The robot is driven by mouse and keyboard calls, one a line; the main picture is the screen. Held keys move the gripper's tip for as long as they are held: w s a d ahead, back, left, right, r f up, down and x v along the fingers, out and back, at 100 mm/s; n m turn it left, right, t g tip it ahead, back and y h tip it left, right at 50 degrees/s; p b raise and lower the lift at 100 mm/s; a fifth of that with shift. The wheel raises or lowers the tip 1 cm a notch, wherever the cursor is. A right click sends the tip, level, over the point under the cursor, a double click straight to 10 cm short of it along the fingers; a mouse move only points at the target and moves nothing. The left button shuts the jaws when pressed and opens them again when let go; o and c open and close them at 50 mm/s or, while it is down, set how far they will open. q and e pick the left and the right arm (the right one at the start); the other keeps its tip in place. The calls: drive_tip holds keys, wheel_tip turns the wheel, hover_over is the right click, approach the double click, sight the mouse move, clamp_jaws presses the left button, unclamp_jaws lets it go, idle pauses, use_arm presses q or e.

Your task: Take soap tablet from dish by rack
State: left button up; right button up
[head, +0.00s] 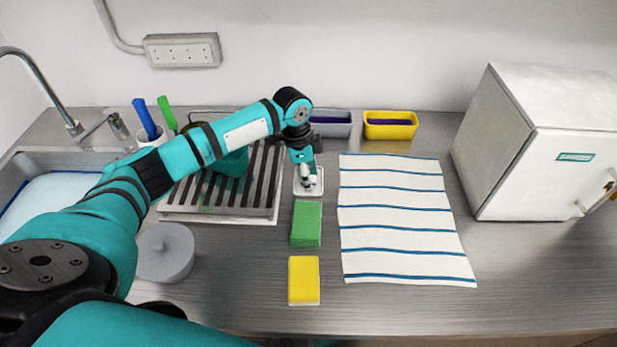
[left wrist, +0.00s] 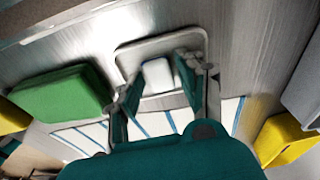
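The soap tablet (left wrist: 157,75) is a small white block lying in a pale square dish (left wrist: 135,53), seen in the left wrist view. The dish also shows in the head view (head: 309,193), just right of the dish rack (head: 250,215). My left gripper (left wrist: 160,78) reaches down over the dish, with its teal fingers on either side of the tablet. The fingers look open, with narrow gaps beside the tablet. In the head view the gripper (head: 306,174) hides part of the dish. My right gripper is not in view.
A green sponge (head: 307,223) lies just in front of the dish, and a yellow sponge (head: 303,280) nearer the front. A striped towel (head: 400,220) lies to the right. Grey (head: 333,130) and yellow (head: 390,131) bins stand behind. A grey round lidded pot (head: 165,252) stands at left.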

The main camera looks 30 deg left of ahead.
use_arm(q)
drive_tip(key=c, duration=0.7)
drive_tip(key=shift+r, duration=0.1)
